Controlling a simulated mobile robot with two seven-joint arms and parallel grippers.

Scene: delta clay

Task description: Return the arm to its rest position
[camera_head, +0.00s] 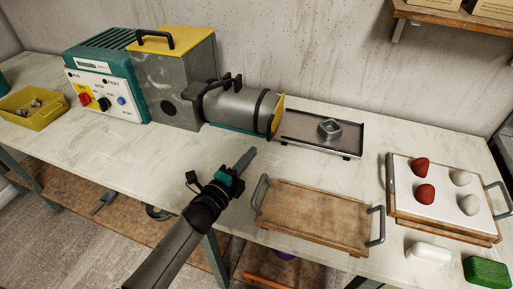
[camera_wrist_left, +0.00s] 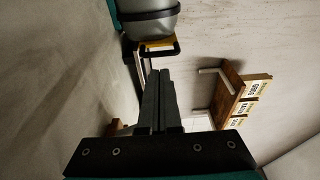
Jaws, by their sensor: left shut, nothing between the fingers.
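My left gripper (camera_head: 245,160) is in the head view, coming in from the lower left, over the front part of the table in front of the grey cylinder of the machine. Its fingers are together and nothing is between them. In the left wrist view the two dark fingers (camera_wrist_left: 159,100) lie side by side, pointing toward the machine's cylinder (camera_wrist_left: 149,22). In the head view the gripper is left of the wooden tray with metal handles (camera_head: 315,211) and looks apart from it. My right gripper is not in view.
The machine (camera_head: 180,90) stands at the back left, with a yellow bin (camera_head: 30,112) beside it. A metal tray (camera_head: 300,124) holds a grey diamond-shaped piece (camera_head: 330,128). A wall shelf (camera_head: 450,16) hangs above.

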